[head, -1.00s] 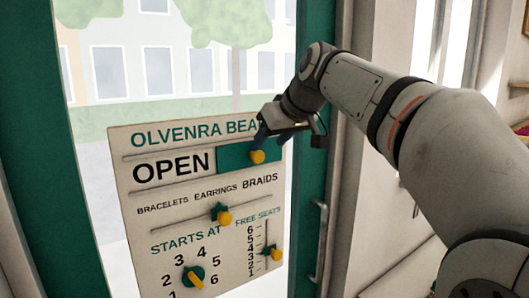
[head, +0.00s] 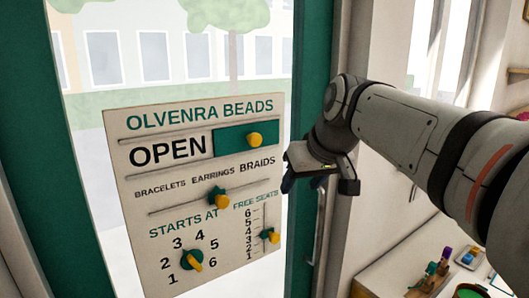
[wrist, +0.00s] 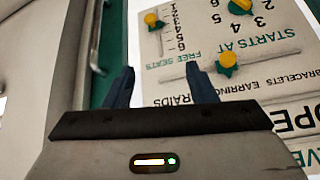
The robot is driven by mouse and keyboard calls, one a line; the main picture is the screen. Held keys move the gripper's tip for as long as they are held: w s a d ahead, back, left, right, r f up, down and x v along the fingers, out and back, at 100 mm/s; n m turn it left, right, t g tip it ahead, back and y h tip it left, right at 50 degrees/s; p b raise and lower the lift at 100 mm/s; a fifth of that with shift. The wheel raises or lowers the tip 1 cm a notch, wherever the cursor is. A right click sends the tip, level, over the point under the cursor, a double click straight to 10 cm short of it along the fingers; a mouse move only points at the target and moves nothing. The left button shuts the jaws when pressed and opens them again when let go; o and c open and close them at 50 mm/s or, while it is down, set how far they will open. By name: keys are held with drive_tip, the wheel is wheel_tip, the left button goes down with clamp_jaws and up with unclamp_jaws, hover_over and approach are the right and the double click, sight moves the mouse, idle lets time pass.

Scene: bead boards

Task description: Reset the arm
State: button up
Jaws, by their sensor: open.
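My gripper (head: 286,184) is in the head view just right of the sign board's right edge, clear of it. In the wrist view my gripper (wrist: 122,88) shows its two dark fingers apart with nothing between them. The sign board (head: 125,205) reads OLVENRA BEADS and hangs on the glass door. Its green slider with a yellow knob (head: 254,139) sits right of the word OPEN. The STARTS AT dial (head: 193,261) has a yellow pointer aimed to the lower right. The FREE SEATS slider (head: 269,236) sits low-middle on its scale.
The green door frame (head: 306,100) stands behind my gripper, with a door handle (head: 316,232) below. At the lower right, a table (head: 392,262) holds small bottles (head: 430,275) and a green bowl (head: 470,291).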

drive_tip(key=s+d+f+m+g+h, duration=0.1)
drive_tip(key=s+d+f+m, duration=0.1)
drive_tip(key=s+f, duration=0.7)
drive_tip(key=s+d+f+m+g+h, duration=0.1)
drive_tip(key=s+d+f, duration=0.4)
drive_tip(key=s+f, duration=0.3)
wheel_tip(320, 180, down, 4)
drive_tip(key=shift+s+d+f+m+g+h, duration=0.1)
drive_tip(key=shift+s+d+m+g+h, duration=0.05)
drive_tip(key=shift+s+m+g+h, duration=0.25)
